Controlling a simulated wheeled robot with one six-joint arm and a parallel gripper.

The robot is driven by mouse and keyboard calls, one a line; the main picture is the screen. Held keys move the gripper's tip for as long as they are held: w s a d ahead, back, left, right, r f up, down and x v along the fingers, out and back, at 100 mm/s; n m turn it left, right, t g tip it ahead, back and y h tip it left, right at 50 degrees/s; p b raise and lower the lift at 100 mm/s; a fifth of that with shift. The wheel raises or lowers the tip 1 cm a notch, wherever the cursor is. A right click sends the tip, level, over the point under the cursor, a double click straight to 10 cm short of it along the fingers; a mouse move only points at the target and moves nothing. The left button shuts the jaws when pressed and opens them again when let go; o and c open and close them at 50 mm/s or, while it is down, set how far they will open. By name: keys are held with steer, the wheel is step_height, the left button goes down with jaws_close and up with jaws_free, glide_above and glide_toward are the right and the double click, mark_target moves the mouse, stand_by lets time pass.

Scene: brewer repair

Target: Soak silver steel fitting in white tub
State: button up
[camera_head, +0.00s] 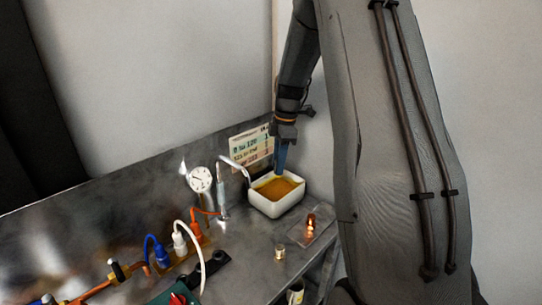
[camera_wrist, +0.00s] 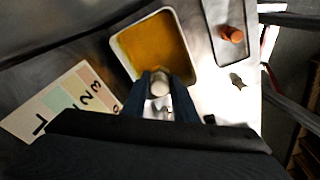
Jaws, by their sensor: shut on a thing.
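The white tub (camera_head: 272,208) stands on the steel bench and holds amber liquid; it also shows at the top of the wrist view (camera_wrist: 190,45). My gripper (camera_head: 281,160) points down at the tub's back edge in the head view. In the wrist view its blue fingers (camera_wrist: 158,88) are shut on the silver steel fitting (camera_wrist: 159,84), a pale rounded piece between the tips. The fitting overlaps the tub's near rim in that view; its height above the liquid is unclear. The fitting is hidden in the head view.
A clear tray (camera_head: 322,234) with a copper fitting (camera_head: 310,222) lies right of the tub. A small brass piece (camera_head: 280,252) stands in front. A faucet (camera_head: 222,195), a gauge (camera_head: 200,179) and colored hoses are at left. A numbered card (camera_head: 250,148) leans behind.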

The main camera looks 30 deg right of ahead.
steer(key=shift+w+f, duration=0.1)
steer(key=shift+w, duration=0.35)
steer(key=shift+f+b, duration=3.35)
steer(key=shift+f, duration=1.95)
steer(key=shift+s+r, duration=0.1)
steer(key=shift+r+p, duration=3.1)
steer(key=shift+r, duration=1.75)
